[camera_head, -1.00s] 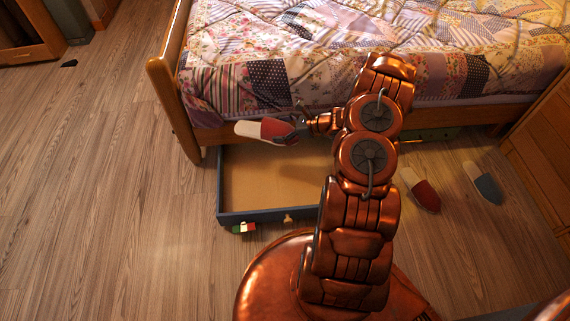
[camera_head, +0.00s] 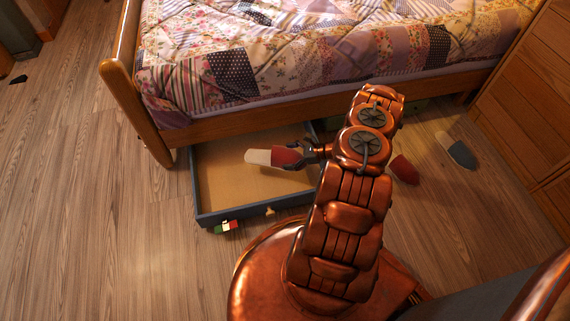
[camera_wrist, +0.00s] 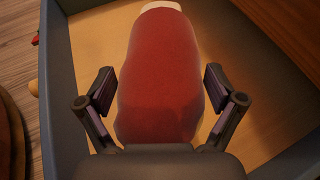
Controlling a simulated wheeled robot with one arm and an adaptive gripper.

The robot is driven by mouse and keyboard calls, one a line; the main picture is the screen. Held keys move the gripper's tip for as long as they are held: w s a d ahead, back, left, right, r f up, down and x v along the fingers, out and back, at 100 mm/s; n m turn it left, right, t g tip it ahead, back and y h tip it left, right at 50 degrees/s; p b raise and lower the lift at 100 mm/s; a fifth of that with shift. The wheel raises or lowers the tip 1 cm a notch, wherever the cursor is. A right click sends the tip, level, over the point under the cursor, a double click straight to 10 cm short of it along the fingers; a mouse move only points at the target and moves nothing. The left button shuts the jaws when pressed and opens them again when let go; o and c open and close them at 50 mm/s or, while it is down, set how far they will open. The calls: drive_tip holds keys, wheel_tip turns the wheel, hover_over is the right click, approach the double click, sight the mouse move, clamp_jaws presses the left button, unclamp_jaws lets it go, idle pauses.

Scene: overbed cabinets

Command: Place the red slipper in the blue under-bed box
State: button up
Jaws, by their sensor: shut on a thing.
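My gripper (camera_head: 314,152) is shut on a red slipper (camera_head: 287,158) with a pale sole end. The slipper also fills the middle of the wrist view (camera_wrist: 160,75), between the two fingers. The blue under-bed box (camera_head: 240,217) is pulled out from under the bed, with a bare tan bottom. In the head view the slipper appears over the box's right part, its pale end pointing left. In the wrist view the box's wall (camera_wrist: 58,90) and floor lie below and around the slipper. The slipper's height above the floor of the box is hard to tell.
Another red slipper (camera_head: 405,170) and a grey-blue slipper (camera_head: 458,151) lie on the floor to the right. The bed frame (camera_head: 240,118) stands behind the box. A small red, white and green thing (camera_head: 226,227) is at the box's front. A wooden cabinet (camera_head: 525,110) stands at right.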

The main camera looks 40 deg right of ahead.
drive_tip(key=shift+f+b, duration=0.65)
drive_tip(key=shift+f, duration=1.9)
drive_tip(key=shift+a+f, duration=0.1)
drive_tip(key=shift+f, duration=0.5)
drive_tip(key=o, duration=0.8)
drive_tip(key=shift+o, duration=0.2)
